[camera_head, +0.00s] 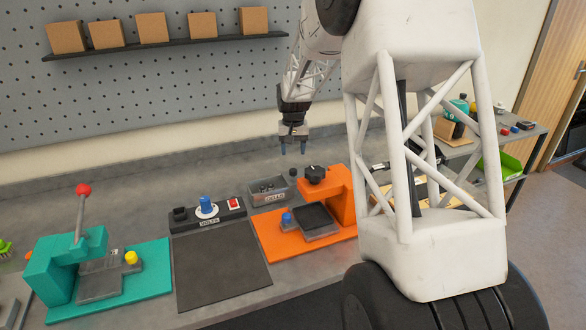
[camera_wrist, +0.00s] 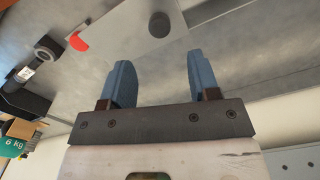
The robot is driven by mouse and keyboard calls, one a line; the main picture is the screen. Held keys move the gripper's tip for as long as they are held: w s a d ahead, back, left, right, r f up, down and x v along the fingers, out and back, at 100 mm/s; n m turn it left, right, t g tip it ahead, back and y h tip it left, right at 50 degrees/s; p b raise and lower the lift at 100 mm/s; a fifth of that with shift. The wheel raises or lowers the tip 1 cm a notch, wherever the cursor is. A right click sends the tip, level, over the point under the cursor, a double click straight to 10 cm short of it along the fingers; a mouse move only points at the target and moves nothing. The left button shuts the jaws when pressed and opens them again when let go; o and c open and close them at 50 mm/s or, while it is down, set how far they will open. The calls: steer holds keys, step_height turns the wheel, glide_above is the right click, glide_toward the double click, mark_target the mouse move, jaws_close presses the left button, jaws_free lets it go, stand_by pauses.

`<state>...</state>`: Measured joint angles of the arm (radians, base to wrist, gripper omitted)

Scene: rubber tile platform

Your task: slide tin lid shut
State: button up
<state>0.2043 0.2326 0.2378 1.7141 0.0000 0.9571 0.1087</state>
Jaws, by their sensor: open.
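A small grey tin (camera_head: 262,198) with a printed label stands on the bench, between the dark mat and the orange fixture. Its top is at least partly open and small dark items show inside. A dark round knob (camera_head: 293,172) shows at its right rear; the lid itself is hard to make out there. In the wrist view a flat grey plate (camera_wrist: 125,32), seemingly the lid, carries a dark round knob (camera_wrist: 159,25). My gripper (camera_head: 293,149) is open and empty above the tin's right rear; its two blue fingers (camera_wrist: 160,72) are apart from the knob.
The orange fixture (camera_head: 344,195) with a black knob (camera_head: 315,174) stands close right. A control box (camera_head: 207,212) is left, behind a dark mat (camera_head: 218,268). A teal press (camera_head: 62,262) is farther left. A shelf with cardboard boxes (camera_head: 152,28) hangs behind. The mat is clear.

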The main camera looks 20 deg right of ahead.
mark_target(293, 169)
steer(key=shift+f, duration=0.1)
stand_by(0.3)
steer(key=shift+f, duration=3.8)
jaws_close()
steer(key=shift+a, duration=0.1)
